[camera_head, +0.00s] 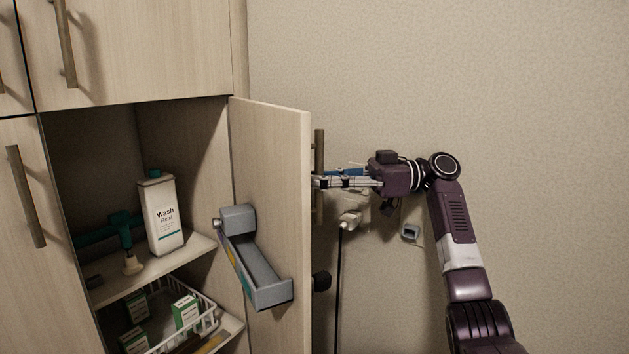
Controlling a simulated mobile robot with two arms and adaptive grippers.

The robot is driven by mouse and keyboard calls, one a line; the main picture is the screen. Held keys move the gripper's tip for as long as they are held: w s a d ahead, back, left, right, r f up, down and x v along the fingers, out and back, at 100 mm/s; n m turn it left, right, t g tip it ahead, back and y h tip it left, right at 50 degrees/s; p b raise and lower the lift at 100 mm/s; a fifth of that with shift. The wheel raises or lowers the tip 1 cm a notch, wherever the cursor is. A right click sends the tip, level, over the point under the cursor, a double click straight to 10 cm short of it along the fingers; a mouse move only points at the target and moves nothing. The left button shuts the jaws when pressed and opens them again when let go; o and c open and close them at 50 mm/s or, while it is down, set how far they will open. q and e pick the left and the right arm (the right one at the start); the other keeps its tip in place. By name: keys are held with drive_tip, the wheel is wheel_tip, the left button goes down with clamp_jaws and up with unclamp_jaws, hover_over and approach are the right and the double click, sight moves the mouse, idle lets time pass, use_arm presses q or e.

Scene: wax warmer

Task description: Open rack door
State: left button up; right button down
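The rack door (277,165) is a pale wood panel standing swung wide open, its inner face towards me. A grey tray-like holder (253,265) is fixed on that inner face. The door's long bar handle (319,150) shows beyond its free edge, on the outer side. My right gripper (318,181) reaches in from the right, and its fingers lie across the handle near mid-height. The door edge is close to the fingertips, so I cannot tell whether they are closed on the handle. My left gripper is not in view.
Inside the rack, a white wash bottle (161,215) and a green tool (123,235) stand on the upper shelf. Below is a white wire basket (205,320) with small boxes. A wall socket with a white plug (348,220) and a dark cord are behind my gripper.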

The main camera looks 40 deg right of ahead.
sight(319, 128)
drive_tip(key=shift+f, duration=0.1)
drive_tip(key=c, duration=2)
unclamp_jaws()
drive_tip(key=shift+s+d, duration=0.1)
drive_tip(key=shift+o, duration=0.2)
wheel_tip(319, 128, up, 10)
drive_tip(key=shift+r, duration=0.1)
drive_tip(key=shift+c, duration=0.3)
